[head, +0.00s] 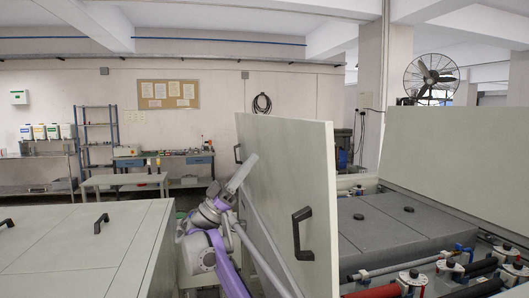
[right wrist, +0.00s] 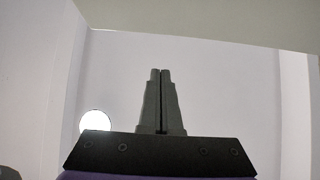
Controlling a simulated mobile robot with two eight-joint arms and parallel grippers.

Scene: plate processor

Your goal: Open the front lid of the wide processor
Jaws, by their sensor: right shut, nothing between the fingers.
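A large pale lid panel (head: 285,120) of the wide processor stands raised and steeply tilted in the middle of the head view. It has two black handles, one low at its right (head: 302,232) and one at its left edge (head: 238,153). My right gripper (head: 250,162) is close to the panel's left part, in front of its face. I cannot tell if they touch. In the right wrist view the gripper's fingers (right wrist: 161,100) are together and empty, facing a plain pale surface (right wrist: 215,85). My left gripper is out of view.
Another raised lid (head: 460,155) stands at the right, beyond grey inner covers (head: 385,225) and red and black rollers (head: 480,267). A flat closed top with black handles (head: 100,223) fills the lower left. Workbenches (head: 165,160) stand by the far wall.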

